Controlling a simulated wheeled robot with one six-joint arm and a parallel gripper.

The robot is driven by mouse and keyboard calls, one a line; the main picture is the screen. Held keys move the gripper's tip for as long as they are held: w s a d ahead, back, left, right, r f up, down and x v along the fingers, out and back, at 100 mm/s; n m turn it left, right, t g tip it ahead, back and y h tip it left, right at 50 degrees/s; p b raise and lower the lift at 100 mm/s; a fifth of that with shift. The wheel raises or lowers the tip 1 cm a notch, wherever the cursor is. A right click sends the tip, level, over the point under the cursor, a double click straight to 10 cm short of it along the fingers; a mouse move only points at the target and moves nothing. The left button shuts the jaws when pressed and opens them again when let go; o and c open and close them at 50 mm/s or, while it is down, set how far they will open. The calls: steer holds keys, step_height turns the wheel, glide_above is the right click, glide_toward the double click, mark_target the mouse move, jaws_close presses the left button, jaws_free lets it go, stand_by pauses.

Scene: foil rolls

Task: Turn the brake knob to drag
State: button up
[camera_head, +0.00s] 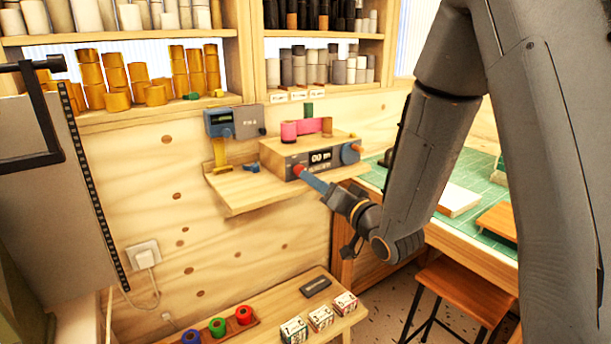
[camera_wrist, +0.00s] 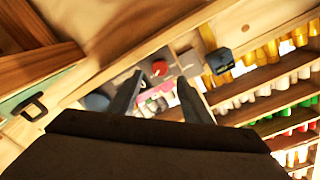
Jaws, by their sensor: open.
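A wooden box device (camera_head: 322,147) with a grey front panel and small display sits on the wall shelf. A red knob (camera_head: 298,171) is at the panel's left end and a round blue knob (camera_head: 350,153) at its right; which one is the brake knob I cannot tell, as the labels are too small. In the wrist view my gripper (camera_wrist: 160,80) is open and empty, and the red knob (camera_wrist: 159,67) lies ahead between the fingertips. Contact is not clear.
A pink roll (camera_head: 289,132) sits on top of the box. A grey-blue gauge (camera_head: 233,121) stands left on the shelf (camera_head: 237,194). A green-matted bench (camera_head: 466,190) is at right, a stool (camera_head: 463,289) in front of it. A low bench (camera_head: 278,307) stands below.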

mark_target(305, 186)
steer(key=p+x, duration=0.1)
steer(key=x, duration=0.5)
steer(key=shift+w+a, duration=0.1)
steer(key=shift+w, duration=0.1)
steer(key=c, duration=1)
steer(key=shift+c, duration=0.2)
steer(key=shift+n, duration=0.4)
steer(key=n+b, duration=0.4)
steer(key=n, duration=0.1)
steer(key=shift+f+n+b, duration=0.15)
steer(key=shift+n+b, duration=0.15)
steer(key=shift+b, duration=0.1)
steer(key=n+b, duration=0.4)
steer(key=n, duration=0.1)
steer(key=shift+n, duration=0.3)
